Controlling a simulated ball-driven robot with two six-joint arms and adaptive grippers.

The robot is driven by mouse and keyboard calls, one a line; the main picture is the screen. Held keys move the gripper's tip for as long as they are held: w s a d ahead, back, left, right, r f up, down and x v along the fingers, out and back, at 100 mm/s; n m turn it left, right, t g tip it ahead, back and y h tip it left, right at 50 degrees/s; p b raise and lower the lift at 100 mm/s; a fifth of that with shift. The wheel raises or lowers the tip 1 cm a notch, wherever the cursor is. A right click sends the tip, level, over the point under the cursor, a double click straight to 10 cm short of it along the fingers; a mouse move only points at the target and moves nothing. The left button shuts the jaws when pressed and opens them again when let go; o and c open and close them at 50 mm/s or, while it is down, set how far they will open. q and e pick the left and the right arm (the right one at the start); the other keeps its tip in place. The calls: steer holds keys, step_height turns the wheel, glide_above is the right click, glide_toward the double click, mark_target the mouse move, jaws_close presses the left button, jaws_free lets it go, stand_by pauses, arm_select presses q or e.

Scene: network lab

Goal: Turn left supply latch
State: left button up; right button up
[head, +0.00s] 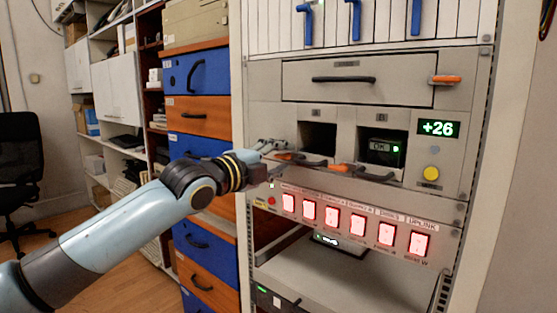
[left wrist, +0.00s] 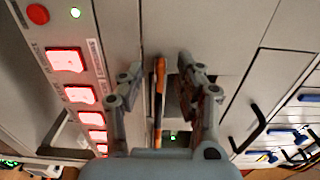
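The left supply latch (head: 290,157) is an orange-tipped lever with a dark end, below the left supply bay (head: 318,138), which shows as a dark opening. In the left wrist view the orange latch (left wrist: 159,78) lies between the two fingers of my left gripper (left wrist: 160,92). The fingers are spread, with a visible gap on each side of it. In the head view my left gripper (head: 272,147) is at the rack face by the latch's left end. A second orange latch (head: 342,168) sits below the right bay, which holds a dark module (head: 381,147) with a green light. My right gripper is out of view.
A row of lit red switches (head: 331,221) runs below the latches. A drawer (head: 355,82) with a black handle and an orange latch (head: 445,80) is above. A display (head: 438,129) reads +26 above a yellow button (head: 431,173). Blue and orange drawers (head: 200,117) stand left.

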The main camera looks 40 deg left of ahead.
arm_select(q)
jaws_close()
steer(key=shift+r, duration=0.1)
stand_by(0.4)
steer(key=n+p, duration=0.2)
steer(key=n, duration=0.1)
steer(key=shift+r+n, duration=0.1)
steer(key=shift+n, duration=0.3)
steer(key=n+p, duration=0.3)
steer(key=n, duration=0.2)
steer(key=shift+n, duration=0.3)
steer(key=n+p, duration=0.2)
steer(key=n, duration=0.2)
steer(key=shift+n+p, duration=0.55)
steer(key=shift+n, duration=1.55)
